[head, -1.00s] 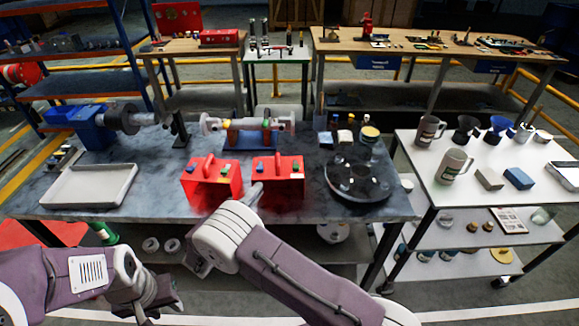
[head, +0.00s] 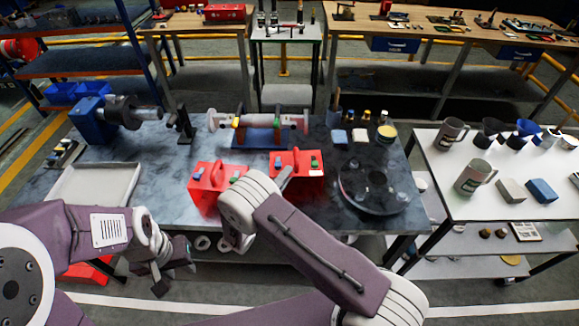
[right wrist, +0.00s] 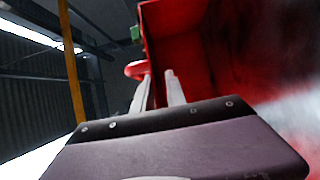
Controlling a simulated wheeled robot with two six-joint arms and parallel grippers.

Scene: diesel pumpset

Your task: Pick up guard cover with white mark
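Two red guard covers stand on the grey bench, the left one (head: 205,199) and the right one (head: 313,188). Each has a red handle and small coloured marks on top. My left gripper (head: 176,268) hangs open and empty before the bench.
A grey tray (head: 92,184) lies at the bench's left. A shaft assembly (head: 258,124) stands behind the covers. A dark round plate (head: 373,187) lies to their right. A white cart (head: 500,203) with mugs stands further right.

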